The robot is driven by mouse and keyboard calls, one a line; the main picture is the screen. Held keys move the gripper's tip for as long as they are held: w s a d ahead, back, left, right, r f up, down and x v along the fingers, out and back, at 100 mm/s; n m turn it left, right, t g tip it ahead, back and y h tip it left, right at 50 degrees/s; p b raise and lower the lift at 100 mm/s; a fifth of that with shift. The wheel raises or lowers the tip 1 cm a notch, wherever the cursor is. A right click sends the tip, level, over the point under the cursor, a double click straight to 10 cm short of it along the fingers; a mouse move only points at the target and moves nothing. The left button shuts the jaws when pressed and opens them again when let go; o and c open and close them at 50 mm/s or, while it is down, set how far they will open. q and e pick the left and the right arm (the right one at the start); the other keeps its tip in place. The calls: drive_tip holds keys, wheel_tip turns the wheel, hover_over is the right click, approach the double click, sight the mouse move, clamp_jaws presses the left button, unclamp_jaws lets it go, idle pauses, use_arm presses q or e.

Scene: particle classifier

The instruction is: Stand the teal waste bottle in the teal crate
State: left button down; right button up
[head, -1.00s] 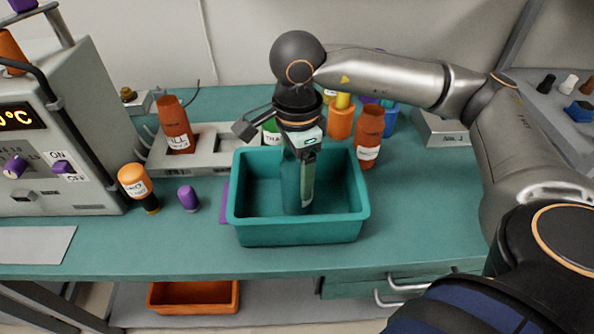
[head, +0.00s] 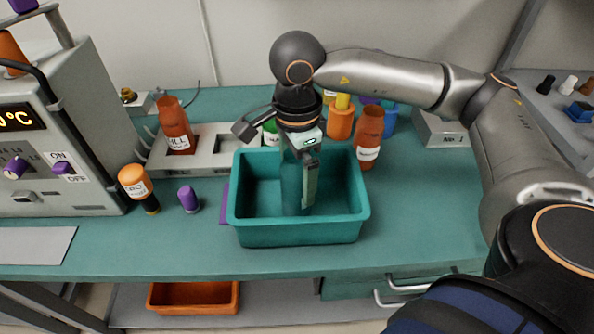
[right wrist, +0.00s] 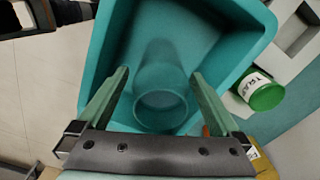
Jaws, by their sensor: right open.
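The teal crate (head: 300,232) stands on the bench near its front edge. The teal waste bottle (head: 291,188) is inside it, upright as far as I can tell, its colour close to the crate's. My right gripper (head: 306,190) reaches down into the crate from above, with a finger on the bottle's right side. In the right wrist view the gripper (right wrist: 160,75) is open. Its fingers are on either side of the bottle (right wrist: 160,95), with gaps visible, and the bottle's round mouth faces the camera. The crate (right wrist: 225,35) surrounds it. My left gripper is out of view.
Orange-brown bottles stand in the grey rack (head: 222,150) and right of the crate (head: 369,138). An orange-capped bottle (head: 134,180) and a purple piece (head: 188,198) are to the left. A green-lidded jar (right wrist: 267,97) is close outside the crate.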

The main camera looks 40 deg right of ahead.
wheel_tip(320, 180, up, 12)
drive_tip(key=shift+f+p, duration=0.1)
drive_tip(key=shift+p, duration=0.7)
